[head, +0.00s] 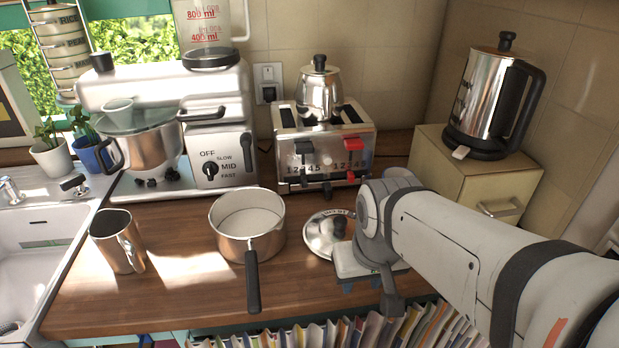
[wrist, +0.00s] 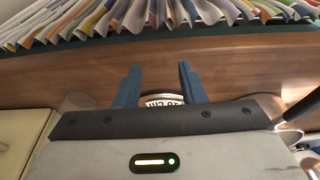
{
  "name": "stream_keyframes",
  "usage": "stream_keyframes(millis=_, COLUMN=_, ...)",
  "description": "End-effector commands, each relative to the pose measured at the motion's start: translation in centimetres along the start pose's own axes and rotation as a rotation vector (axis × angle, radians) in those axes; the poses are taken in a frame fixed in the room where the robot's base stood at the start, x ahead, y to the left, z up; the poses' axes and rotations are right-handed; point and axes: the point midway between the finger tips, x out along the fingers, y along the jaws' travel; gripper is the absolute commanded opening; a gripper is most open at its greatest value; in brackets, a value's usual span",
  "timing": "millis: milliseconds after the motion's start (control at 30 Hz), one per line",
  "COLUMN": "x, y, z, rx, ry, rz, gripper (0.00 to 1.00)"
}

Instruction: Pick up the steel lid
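The steel lid (head: 318,239) lies on the wooden counter, right of the saucepan (head: 248,222). It is round and shiny with a dark knob, and my gripper hides part of its right side in the head view. In the wrist view only a lettered strip of the lid (wrist: 165,100) shows, low between the fingers; the rest is hidden behind the gripper body. My gripper (wrist: 158,68) is open, its two blue-grey fingers apart with bare counter between their tips.
The saucepan's black handle points toward the front edge. A steel mug (head: 112,245) stands at the left near the sink (head: 30,240). A toaster (head: 325,150) stands behind the lid, a mixer (head: 190,120) back left, a kettle (head: 490,100) on a box (head: 480,180) at right.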

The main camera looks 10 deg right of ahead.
Motion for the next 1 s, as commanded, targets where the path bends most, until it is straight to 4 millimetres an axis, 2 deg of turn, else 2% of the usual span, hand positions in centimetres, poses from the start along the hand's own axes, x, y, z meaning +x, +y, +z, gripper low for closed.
stream_keyframes(millis=100, x=0.0, y=0.0, z=0.0, rx=0.0, ry=0.0, rz=0.0, gripper=0.36)
stream_keyframes(millis=267, x=-0.4, y=0.0, z=-1.1, rx=0.022, ry=-0.005, rz=0.003, gripper=0.49)
stream_keyframes(millis=367, x=-1.3, y=0.5, z=-3.7, rx=0.084, ry=-0.021, rz=0.011, gripper=0.51)
stream_keyframes(millis=500, x=-2.4, y=0.5, z=-8.9, rx=0.222, ry=-0.046, rz=0.034, gripper=0.51)
stream_keyframes(millis=600, x=-2.6, y=0.4, z=-12.4, rx=0.316, ry=-0.059, rz=0.053, gripper=0.51)
stream_keyframes(millis=700, x=-2.6, y=0.3, z=-15.0, rx=0.39, ry=-0.067, rz=0.069, gripper=0.51)
stream_keyframes(millis=833, x=-2.3, y=0.2, z=-16.7, rx=0.446, ry=-0.072, rz=0.081, gripper=0.51)
stream_keyframes(millis=1000, x=-0.7, y=0.3, z=-16.9, rx=0.46, ry=-0.074, rz=0.085, gripper=0.51)
